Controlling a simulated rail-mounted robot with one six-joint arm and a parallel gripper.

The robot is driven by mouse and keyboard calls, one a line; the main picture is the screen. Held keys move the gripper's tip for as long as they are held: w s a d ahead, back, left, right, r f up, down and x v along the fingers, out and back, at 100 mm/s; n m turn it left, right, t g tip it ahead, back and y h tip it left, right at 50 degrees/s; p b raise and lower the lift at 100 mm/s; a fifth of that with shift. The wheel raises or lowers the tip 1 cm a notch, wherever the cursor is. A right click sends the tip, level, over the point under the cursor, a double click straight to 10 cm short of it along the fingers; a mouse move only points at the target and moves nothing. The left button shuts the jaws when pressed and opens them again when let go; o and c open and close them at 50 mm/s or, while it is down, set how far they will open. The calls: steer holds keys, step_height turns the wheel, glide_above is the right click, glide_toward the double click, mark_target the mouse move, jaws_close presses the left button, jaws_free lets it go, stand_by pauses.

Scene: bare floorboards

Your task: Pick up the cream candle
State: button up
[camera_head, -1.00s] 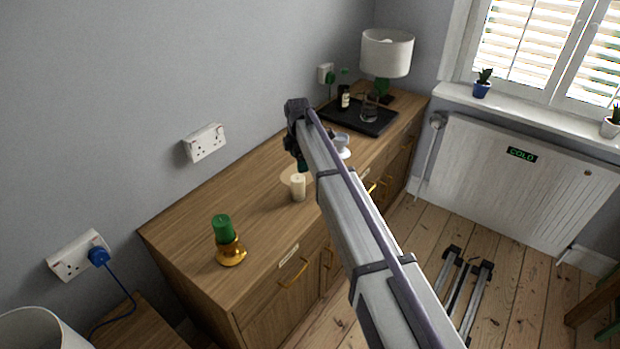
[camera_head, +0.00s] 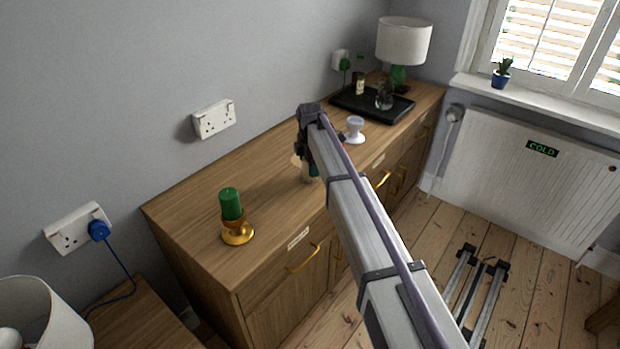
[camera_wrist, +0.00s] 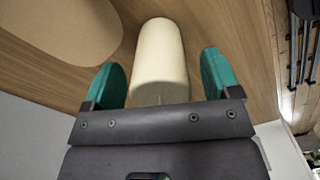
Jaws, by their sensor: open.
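My gripper is open. In the head view the candle (camera_head: 307,174) is mostly hidden behind my arm, and the gripper itself is largely covered by the arm's end.
A green candle (camera_head: 231,204) in a gold holder (camera_head: 238,233) stands at the sideboard's near end. Behind the arm are a white cup-like item (camera_head: 355,128), a black tray (camera_head: 350,101) with bottles and a white-shaded lamp (camera_head: 404,41). A round pale piece (camera_wrist: 62,25) lies beside the candle.

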steer(key=shift+f, duration=0.95)
steer(key=shift+r, duration=0.25)
steer(key=c, duration=1.1)
steer(key=shift+o, duration=0.2)
